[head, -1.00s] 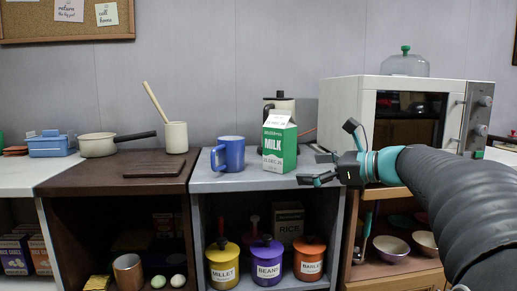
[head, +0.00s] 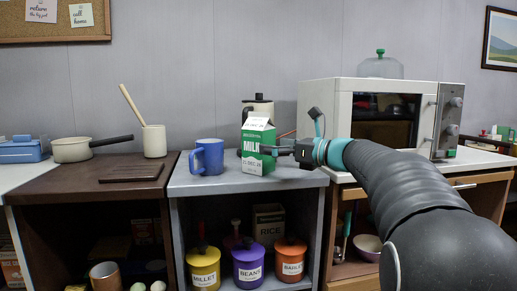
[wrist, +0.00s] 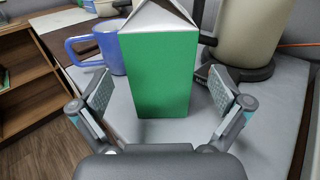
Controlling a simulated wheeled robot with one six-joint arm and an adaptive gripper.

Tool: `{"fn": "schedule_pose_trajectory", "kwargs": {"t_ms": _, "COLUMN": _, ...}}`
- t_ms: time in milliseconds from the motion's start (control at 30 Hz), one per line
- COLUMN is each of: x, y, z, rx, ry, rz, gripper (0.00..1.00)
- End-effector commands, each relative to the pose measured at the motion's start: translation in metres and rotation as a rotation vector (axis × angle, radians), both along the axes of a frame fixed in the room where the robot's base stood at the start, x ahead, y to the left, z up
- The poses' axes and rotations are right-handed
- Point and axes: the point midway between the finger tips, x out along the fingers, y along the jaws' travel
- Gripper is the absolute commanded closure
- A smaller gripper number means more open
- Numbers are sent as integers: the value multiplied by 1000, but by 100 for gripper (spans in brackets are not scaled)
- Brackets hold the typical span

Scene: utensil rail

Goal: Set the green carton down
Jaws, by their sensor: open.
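The green milk carton (head: 257,150) stands upright on the grey counter (head: 217,185), to the right of the blue mug. In the wrist view the carton's plain green side (wrist: 156,75) stands upright between the two open fingers, with a gap on either side. My gripper (wrist: 164,100) is open and reaches the carton from the right in the head view, where its fingertips (head: 272,150) are partly hard to make out against the carton. The carton's white gabled top is cut off in the wrist view.
A blue mug (head: 207,157) stands close left of the carton, and a cream kettle (head: 257,108) stands close behind it. A white microwave (head: 315,108) is to the right. The front strip of the grey counter is clear.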

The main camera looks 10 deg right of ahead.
Motion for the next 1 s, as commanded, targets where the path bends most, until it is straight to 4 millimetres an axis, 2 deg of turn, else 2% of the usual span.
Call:
{"fn": "schedule_pose_trajectory", "kwargs": {"t_ms": 400, "x": 34, "y": 34, "z": -4, "rx": 0, "ry": 0, "rz": 1, "gripper": 0}}
{"fn": "schedule_pose_trajectory", "kwargs": {"t_ms": 633, "x": 35, "y": 35, "z": -4, "rx": 0, "ry": 0, "rz": 0, "gripper": 0}}
{"fn": "schedule_pose_trajectory", "kwargs": {"t_ms": 1000, "x": 34, "y": 35, "z": -2, "rx": -1, "ry": -2, "rz": 0, "gripper": 92}}
